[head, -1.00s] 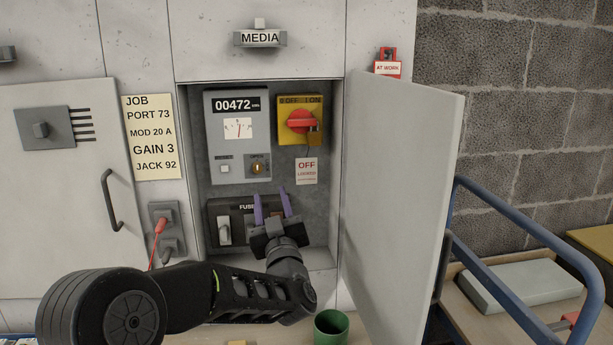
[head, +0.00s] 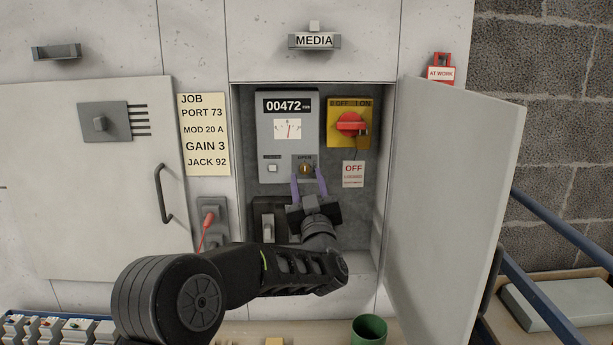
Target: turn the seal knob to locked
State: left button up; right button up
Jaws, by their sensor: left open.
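The seal knob (head: 305,169) is a small round brass knob at the lower right of the grey meter (head: 271,133) inside the open cabinet. A small label above it seems to read OPEN. My left gripper (head: 307,176) is open, with its two purple fingers pointing up at the knob. The fingertips stand on either side of the knob's lower part in the picture. I cannot tell whether they touch it. My right gripper is not in view.
A yellow switch plate with a red rotary handle (head: 350,123) and an OFF tag (head: 353,174) are right of the meter. A fuse unit (head: 268,222) is partly hidden behind my gripper. The open cabinet door (head: 455,190) stands at the right. A green cup (head: 369,331) is below.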

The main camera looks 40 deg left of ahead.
pick_arm(q)
jog(key=shift+x, duration=0.85)
jog(key=shift+c, duration=0.5)
grip_shut()
